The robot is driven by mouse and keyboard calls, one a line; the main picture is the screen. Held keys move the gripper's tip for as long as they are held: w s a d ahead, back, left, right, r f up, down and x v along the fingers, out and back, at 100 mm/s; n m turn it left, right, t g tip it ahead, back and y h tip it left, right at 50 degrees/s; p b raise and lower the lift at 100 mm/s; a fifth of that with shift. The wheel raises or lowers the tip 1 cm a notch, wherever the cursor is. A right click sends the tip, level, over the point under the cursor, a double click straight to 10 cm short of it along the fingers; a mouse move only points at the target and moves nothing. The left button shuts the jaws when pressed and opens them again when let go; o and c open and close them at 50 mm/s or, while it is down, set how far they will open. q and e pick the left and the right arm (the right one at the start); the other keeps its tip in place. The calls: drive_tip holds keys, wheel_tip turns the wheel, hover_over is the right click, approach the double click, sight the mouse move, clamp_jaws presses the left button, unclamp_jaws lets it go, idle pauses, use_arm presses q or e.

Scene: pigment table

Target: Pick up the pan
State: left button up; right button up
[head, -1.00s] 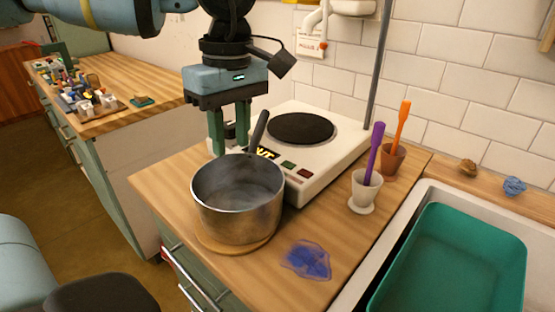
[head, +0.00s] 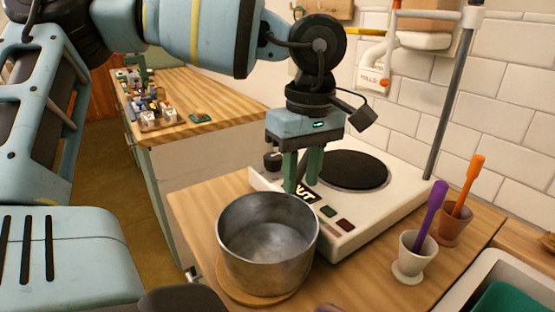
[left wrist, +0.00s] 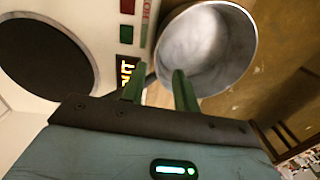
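The metal pan (head: 268,250) stands upright and empty on a round wooden board (head: 262,298) on the counter. It also shows in the left wrist view (left wrist: 206,48). I cannot see the fingers press on the handle. My right gripper is out of view.
A white hot plate (head: 360,205) with a black disc stands right behind the pan. A white mortar (head: 412,262) and a brown pot (head: 455,226), each holding a tool, stand at the right. A sink edge (head: 478,292) lies at the lower right.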

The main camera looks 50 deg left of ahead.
sight(302, 201)
use_arm(q)
drive_tip(key=f, duration=0.5)
drive_tip(key=shift+w, duration=0.2)
drive_tip(key=shift+d, duration=0.1)
clamp_jaws()
idle(1.1)
